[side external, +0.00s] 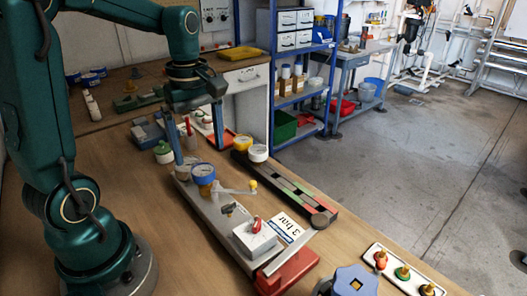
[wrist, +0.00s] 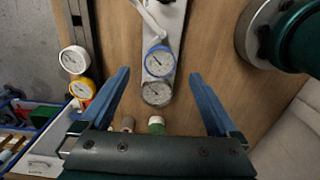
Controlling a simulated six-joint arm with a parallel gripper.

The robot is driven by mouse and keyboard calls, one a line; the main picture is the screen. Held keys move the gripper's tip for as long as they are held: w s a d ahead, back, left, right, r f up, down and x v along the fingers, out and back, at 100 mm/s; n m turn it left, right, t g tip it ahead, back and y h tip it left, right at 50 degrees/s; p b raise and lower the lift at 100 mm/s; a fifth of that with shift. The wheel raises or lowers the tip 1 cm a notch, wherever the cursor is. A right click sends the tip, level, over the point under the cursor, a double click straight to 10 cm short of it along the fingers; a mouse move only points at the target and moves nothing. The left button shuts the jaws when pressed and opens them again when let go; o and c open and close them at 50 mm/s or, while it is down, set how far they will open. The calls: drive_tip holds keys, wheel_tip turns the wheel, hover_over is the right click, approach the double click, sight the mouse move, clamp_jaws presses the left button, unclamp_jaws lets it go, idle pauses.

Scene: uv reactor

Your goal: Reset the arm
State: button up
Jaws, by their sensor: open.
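My gripper (side external: 200,157) hangs from my green arm with its two blue fingers pointing down, spread wide apart. In the wrist view the fingers (wrist: 158,75) stand either side of a blue-rimmed gauge (wrist: 158,57), with nothing held between them. This gauge (side external: 203,171) sits on a long grey rail assembly (side external: 216,210) just below and in front of the fingers. A second gauge (wrist: 156,92) lies behind the blue one in the wrist view. A grey box with a red knob (side external: 256,225) stands on the rail's near end.
A dark rail (side external: 285,190) with white (side external: 258,153) and yellow (side external: 243,142) gauges lies to the right. A "3 bar" card (side external: 286,227) is near the grey box. A panel of coloured knobs (side external: 402,272) and a blue valve (side external: 354,280) are at the front right. Shelves (side external: 301,75) stand behind.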

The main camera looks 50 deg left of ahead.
drive_tip(key=shift+w+d+r, duration=0.1)
drive_tip(key=shift+d+r, duration=0.1)
drive_tip(key=shift+d, duration=0.05)
drive_tip(key=s+d+r+m+t, duration=0.1)
drive_tip(key=s+d+m+t, duration=0.1)
drive_tip(key=d+m, duration=0.3)
drive_tip(key=s+d+r+m+t, duration=0.1)
drive_tip(key=s+d+m+t, duration=0.2)
drive_tip(key=m, duration=1)
drive_tip(key=shift+s+d+r+t, duration=0.15)
drive_tip(key=shift+s+d+t, duration=0.15)
drive_tip(key=shift+s+d, duration=0.7)
